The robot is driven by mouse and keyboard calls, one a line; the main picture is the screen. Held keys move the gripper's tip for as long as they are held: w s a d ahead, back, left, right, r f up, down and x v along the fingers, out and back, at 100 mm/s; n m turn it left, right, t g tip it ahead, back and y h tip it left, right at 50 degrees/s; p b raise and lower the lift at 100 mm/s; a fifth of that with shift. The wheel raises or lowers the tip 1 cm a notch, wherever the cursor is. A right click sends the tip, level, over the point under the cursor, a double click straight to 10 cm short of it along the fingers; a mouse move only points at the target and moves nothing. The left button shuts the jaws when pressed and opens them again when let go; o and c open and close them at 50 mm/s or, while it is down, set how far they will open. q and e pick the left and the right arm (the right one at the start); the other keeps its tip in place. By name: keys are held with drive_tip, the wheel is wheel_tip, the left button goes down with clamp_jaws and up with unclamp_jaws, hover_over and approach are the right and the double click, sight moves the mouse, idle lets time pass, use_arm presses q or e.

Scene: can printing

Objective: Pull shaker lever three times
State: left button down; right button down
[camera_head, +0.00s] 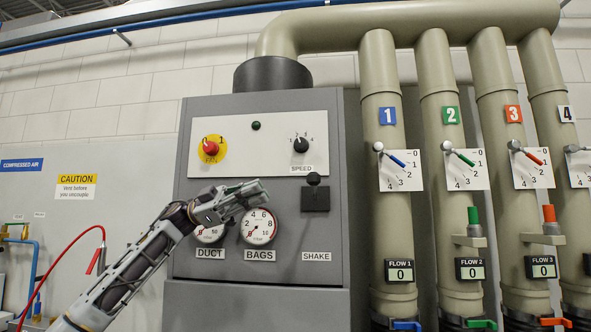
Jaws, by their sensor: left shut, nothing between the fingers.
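The shaker lever (314,180) is a dark lever with a round knob on a black square plate, above the SHAKE label (317,257) on the grey control cabinet (190,150). The knob stands at the top of its plate. My left gripper (262,188) is shut and empty in front of the cabinet. It points right, left of the lever with a visible gap in the picture, and overlaps the tops of the gauges. My right gripper is not in view.
The DUCT gauge (209,234) and BAGS gauge (258,228) sit below my gripper. A red switch (210,147) and SPEED knob (300,145) are above. Beige pipes (381,250) with numbered valve levers stand right. A red hose (65,252) hangs left.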

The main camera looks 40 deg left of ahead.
use_arm(q)
wheel_tip(320, 180, up, 9)
drive_tip(key=s+m+p, duration=0.1)
drive_tip(key=s+p, duration=0.2)
drive_tip(key=p, duration=0.1)
drive_tip(key=w+a+f+n+t+y, duration=0.1)
drive_tip(key=w+n+t, duration=0.3)
drive_tip(key=w+n, duration=0.3)
drive_tip(key=shift+a+n+t+y, duration=0.2)
drive_tip(key=shift+n+t+y, duration=0.1)
drive_tip(key=shift+n, duration=2.4)
drive_tip(key=shift+w+d+p, duration=0.1)
drive_tip(key=shift+w+p, duration=0.05)
drive_tip(key=shift+p, duration=0.15)
